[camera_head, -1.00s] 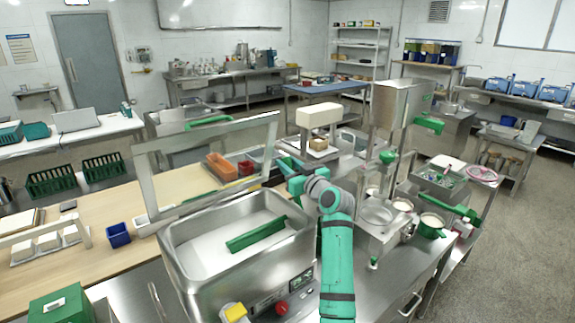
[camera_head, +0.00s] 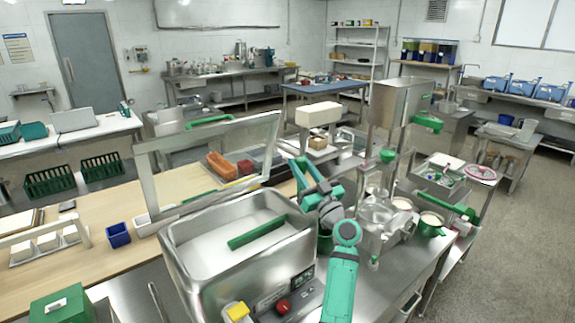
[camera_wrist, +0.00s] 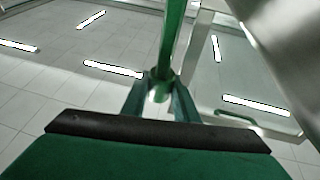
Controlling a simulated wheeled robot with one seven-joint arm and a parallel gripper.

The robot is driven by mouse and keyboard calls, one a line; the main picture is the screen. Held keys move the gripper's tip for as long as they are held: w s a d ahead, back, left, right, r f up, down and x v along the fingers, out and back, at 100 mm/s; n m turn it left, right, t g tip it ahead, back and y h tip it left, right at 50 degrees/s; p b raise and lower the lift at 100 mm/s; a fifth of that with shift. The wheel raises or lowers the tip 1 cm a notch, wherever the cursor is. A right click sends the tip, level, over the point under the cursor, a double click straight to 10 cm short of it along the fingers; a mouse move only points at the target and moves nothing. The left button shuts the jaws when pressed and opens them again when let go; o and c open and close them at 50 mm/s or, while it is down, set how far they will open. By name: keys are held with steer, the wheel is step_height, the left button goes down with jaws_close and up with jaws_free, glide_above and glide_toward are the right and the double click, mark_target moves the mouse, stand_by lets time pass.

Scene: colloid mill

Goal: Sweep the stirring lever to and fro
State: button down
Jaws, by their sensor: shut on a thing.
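In the wrist view my gripper (camera_wrist: 160,92) has its two green fingers closed around the lower end of a green bar, which I take to be the stirring lever (camera_wrist: 173,38). The bar rises from between the fingertips to the top edge of the picture. A pale rounded bit shows between the fingers. In the head view my turquoise arm bends left and away beside the steel mill (camera_head: 395,105). My fingers and their hold on the lever cannot be made out there.
A steel chamber machine (camera_head: 195,270) with a raised clear lid (camera_head: 146,180) stands left of my arm. Bowls and a green cup (camera_head: 431,226) crowd the bench at right. Open floor lies farther right.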

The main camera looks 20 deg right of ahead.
steer(key=shift+s+d+t, duration=0.1)
steer(key=shift+s+t, duration=0.4)
steer(key=shift+s, duration=0.1)
steer(key=shift+s+d, duration=0.25)
steer(key=c, duration=1.4)
jaws_free()
steer(key=shift+a, duration=0.1)
steer(key=shift+f, duration=0.1)
